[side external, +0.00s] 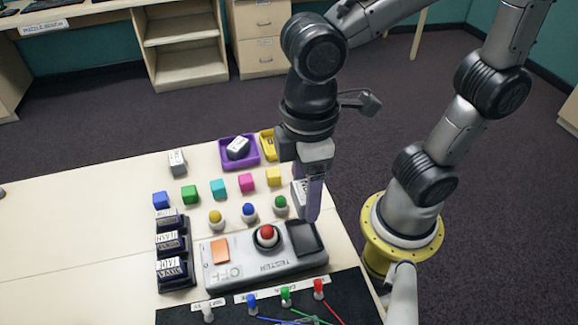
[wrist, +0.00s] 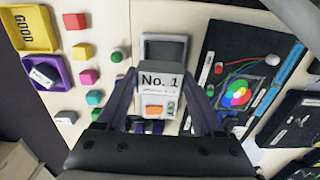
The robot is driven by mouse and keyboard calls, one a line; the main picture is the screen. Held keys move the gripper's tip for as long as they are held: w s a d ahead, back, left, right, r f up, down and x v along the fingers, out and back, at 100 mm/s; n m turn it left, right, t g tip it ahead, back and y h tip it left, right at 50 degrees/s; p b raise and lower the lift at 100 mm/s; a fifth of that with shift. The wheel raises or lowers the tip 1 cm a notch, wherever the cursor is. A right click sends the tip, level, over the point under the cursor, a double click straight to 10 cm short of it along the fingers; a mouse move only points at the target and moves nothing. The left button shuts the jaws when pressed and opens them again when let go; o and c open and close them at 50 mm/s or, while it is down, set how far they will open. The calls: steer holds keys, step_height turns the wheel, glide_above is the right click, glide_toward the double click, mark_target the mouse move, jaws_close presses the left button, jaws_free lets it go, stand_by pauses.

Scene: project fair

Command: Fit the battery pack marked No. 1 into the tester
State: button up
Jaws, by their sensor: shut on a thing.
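In the side external view my gripper (side external: 307,205) points down above the right end of the tester, and the finger hides part of the pack (side external: 297,196). The recess (wrist: 164,49) shows just beyond the pack in the wrist view.
Another pack (side external: 177,162) stands at the back left; one lies in the purple tray (side external: 226,163). A yellow tray (wrist: 22,30) reads GOOD. Coloured cubes and round buttons stand behind the tester, dark labelled boxes (side external: 172,273) at its left, a black wired board (side external: 345,306) in front.

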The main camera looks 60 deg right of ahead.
steer(key=shift+s+a, duration=0.25)
steer(key=shift+f, duration=3.4)
steer(key=shift+f, duration=0.65)
steer(key=o, duration=1.4)
steer(key=shift+r, duration=3.5)
